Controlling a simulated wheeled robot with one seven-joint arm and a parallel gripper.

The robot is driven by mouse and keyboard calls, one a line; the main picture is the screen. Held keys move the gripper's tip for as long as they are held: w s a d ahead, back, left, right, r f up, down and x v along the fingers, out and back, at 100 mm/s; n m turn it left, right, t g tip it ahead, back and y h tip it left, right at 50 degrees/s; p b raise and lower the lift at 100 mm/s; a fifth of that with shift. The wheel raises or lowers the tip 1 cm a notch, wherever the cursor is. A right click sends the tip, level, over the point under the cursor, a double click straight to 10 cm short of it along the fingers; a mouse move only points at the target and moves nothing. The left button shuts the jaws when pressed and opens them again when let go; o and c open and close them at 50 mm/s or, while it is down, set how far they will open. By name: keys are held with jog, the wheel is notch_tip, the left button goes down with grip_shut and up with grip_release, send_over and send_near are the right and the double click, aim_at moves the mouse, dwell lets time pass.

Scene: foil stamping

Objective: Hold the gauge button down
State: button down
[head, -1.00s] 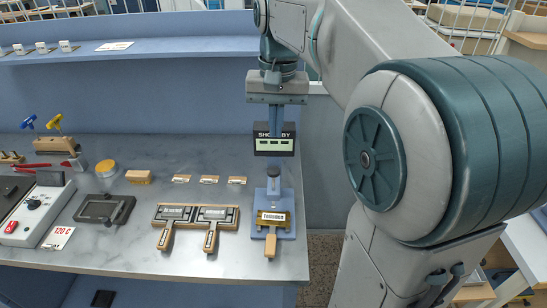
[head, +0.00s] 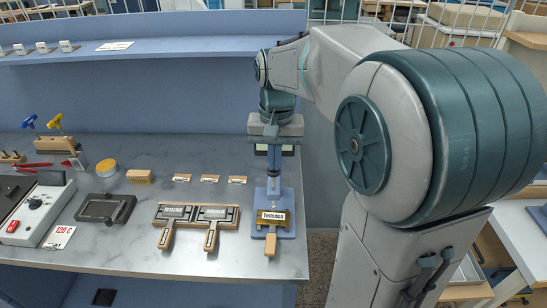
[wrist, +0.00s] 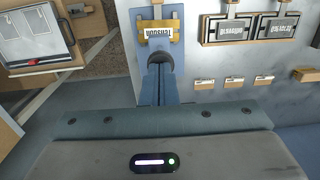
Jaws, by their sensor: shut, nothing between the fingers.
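The gauge (head: 287,232) is a blue base at the right end of the bench with a short post at its back. A wooden-handled tool with a brass, white-labelled head (head: 271,217) lies in it. The round dark button (wrist: 160,57) on the post shows in the wrist view, partly hidden by my fingers. My gripper (head: 273,178) points down with its fingers shut together and empty, tips at the button's top. I cannot tell whether they touch or press it. The gauge's display (head: 288,150) stands behind, mostly hidden by my gripper.
Two wooden-handled tools lie in a wooden holder (head: 196,226) left of the gauge. Several small labelled pieces (head: 209,179) and a wooden block (head: 140,176) lie behind. A grey control box (head: 38,208) is at far left. A blue shelf (head: 130,52) runs along the back.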

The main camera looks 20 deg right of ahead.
aim_at(274, 176)
notch_tip(274, 176, down, 5)
jog(key=b, duration=0.3)
jog(key=shift+f, duration=0.2)
jog(key=shift+s+f, duration=0.15)
jog(key=shift+s, duration=0.05)
notch_tip(274, 176, up, 15)
jog(key=p, duration=0.2)
jog(key=shift+w+d+p, duration=0.25)
jog(key=shift+w+p, duration=0.05)
jog(key=shift+p, duration=0.05)
